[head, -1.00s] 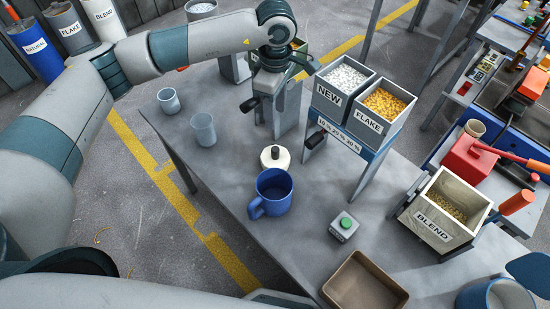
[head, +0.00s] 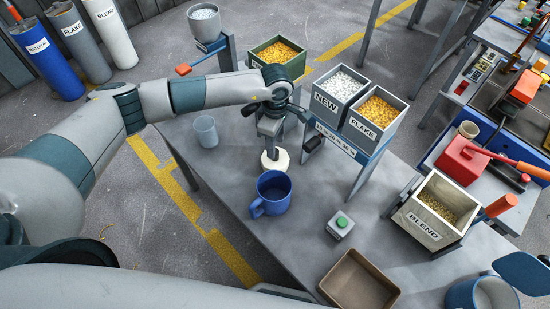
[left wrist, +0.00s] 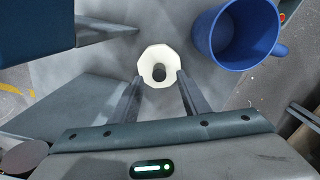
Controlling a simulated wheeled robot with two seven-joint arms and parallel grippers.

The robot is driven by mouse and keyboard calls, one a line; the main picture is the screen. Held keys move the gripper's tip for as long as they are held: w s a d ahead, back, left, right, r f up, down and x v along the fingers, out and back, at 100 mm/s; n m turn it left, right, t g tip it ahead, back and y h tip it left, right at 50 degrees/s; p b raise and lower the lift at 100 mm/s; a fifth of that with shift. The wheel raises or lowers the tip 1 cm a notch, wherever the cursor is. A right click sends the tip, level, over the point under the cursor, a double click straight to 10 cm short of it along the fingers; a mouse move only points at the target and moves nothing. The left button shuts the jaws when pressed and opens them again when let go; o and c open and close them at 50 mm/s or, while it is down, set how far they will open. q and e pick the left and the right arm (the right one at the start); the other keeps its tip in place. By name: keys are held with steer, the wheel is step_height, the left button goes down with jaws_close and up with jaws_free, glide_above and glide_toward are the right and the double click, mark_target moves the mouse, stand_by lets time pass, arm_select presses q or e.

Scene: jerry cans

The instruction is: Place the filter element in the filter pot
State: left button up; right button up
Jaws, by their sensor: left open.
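The filter element (head: 281,162), a cream eight-sided piece with a dark round centre in the left wrist view (left wrist: 148,62), stands on the grey table. The blue pot with a side handle (head: 273,194), which I take as the filter pot, stands just in front of it. In the left wrist view the pot (left wrist: 240,50) is at the upper right, upright, and its visible inside looks empty. My left gripper (left wrist: 158,80) is open over the element, its fingers either side of the near part. I cannot tell whether they touch it. The head view hides the element's top. My right gripper is not in view.
The NEW bin (head: 336,94) and FLAKE bin (head: 378,117) stand on a rack to the right. A green-button box (head: 340,225), brown tray (head: 360,281) and BLEND bin (head: 433,213) lie further right and forward.

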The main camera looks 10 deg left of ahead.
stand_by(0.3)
arm_select(q)
steer(key=shift+f+p, duration=0.8)
step_height(320, 180, down, 3)
steer(key=shift+r+p, duration=0.1)
steer(key=shift+p, duration=0.55)
steer(key=shift+a+f, duration=0.1)
steer(key=shift+f, duration=0.35)
steer(key=shift+w, duration=0.1)
steer(key=shift+c, duration=0.3)
jaws_close()
